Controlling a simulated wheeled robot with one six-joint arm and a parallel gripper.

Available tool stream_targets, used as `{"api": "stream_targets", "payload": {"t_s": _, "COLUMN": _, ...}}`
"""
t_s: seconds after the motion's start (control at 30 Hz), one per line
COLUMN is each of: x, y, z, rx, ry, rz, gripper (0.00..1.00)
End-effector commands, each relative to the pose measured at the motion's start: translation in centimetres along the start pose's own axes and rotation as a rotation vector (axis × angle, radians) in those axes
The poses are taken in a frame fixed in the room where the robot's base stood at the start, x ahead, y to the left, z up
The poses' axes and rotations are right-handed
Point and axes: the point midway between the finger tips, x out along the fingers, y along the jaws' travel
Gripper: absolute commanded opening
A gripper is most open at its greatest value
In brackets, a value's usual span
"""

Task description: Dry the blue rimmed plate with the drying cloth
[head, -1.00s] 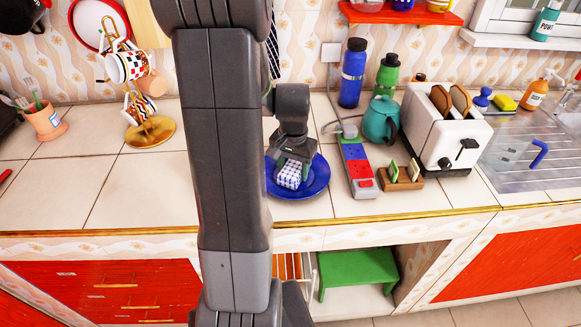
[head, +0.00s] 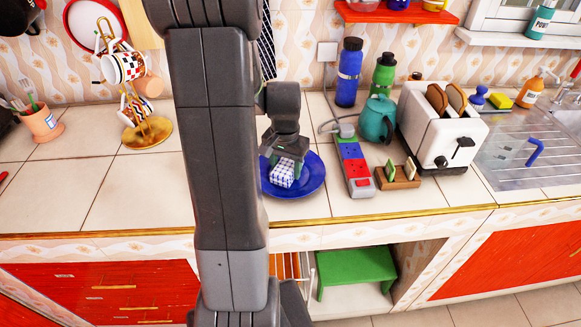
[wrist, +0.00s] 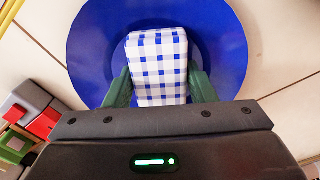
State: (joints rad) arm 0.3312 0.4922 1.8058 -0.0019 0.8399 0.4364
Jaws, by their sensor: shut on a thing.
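The blue plate (head: 312,178) lies flat on the tiled counter, partly hidden behind my arm in the head view. It fills the upper part of the wrist view (wrist: 228,45). The drying cloth (head: 282,174) is a folded blue-and-white checked block on the plate. It also shows in the wrist view (wrist: 157,62), over the middle of the plate. My gripper (head: 287,166) is above the plate, its green fingers shut on the cloth from both sides. The cloth appears to touch the plate; the exact contact is hidden.
A power strip (head: 356,168) and a small wooden rack (head: 398,178) stand just right of the plate. A teal kettle (head: 376,120), a white toaster (head: 440,125) and bottles stand behind them. A gold mug stand (head: 147,132) is at left. The counter's left front is clear.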

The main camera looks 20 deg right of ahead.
Motion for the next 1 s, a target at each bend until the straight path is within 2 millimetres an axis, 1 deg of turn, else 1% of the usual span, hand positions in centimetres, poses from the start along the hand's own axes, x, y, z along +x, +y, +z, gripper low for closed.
{"api": "stream_targets", "payload": {"t_s": 0.03, "x": -0.1, "y": -0.2, "z": 0.0, "rx": 0.000, "ry": 0.000, "rz": 0.000, "gripper": 0.32}}
{"api": "stream_targets", "payload": {"t_s": 0.13, "x": 0.0, "y": -0.1, "z": 0.0, "rx": 0.002, "ry": 0.001, "rz": 0.000, "gripper": 0.32}}
{"api": "stream_targets", "payload": {"t_s": 0.33, "x": 0.3, "y": 1.0, "z": 0.0, "rx": 0.003, "ry": 0.001, "rz": 0.000, "gripper": 0.32}}
{"api": "stream_targets", "payload": {"t_s": 0.47, "x": 0.3, "y": 1.3, "z": 0.0, "rx": 0.001, "ry": 0.000, "rz": 0.000, "gripper": 0.32}}
{"api": "stream_targets", "payload": {"t_s": 0.57, "x": 0.3, "y": 1.5, "z": 0.0, "rx": 0.001, "ry": -0.001, "rz": 0.001, "gripper": 0.32}}
{"api": "stream_targets", "payload": {"t_s": 0.8, "x": -0.1, "y": 2.7, "z": 0.0, "rx": 0.003, "ry": 0.000, "rz": 0.001, "gripper": 0.32}}
{"api": "stream_targets", "payload": {"t_s": 0.87, "x": -0.1, "y": 2.8, "z": 0.0, "rx": 0.001, "ry": 0.000, "rz": 0.000, "gripper": 0.32}}
{"api": "stream_targets", "payload": {"t_s": 1.0, "x": 0.1, "y": 2.2, "z": 0.0, "rx": 0.000, "ry": 0.000, "rz": 0.000, "gripper": 0.32}}
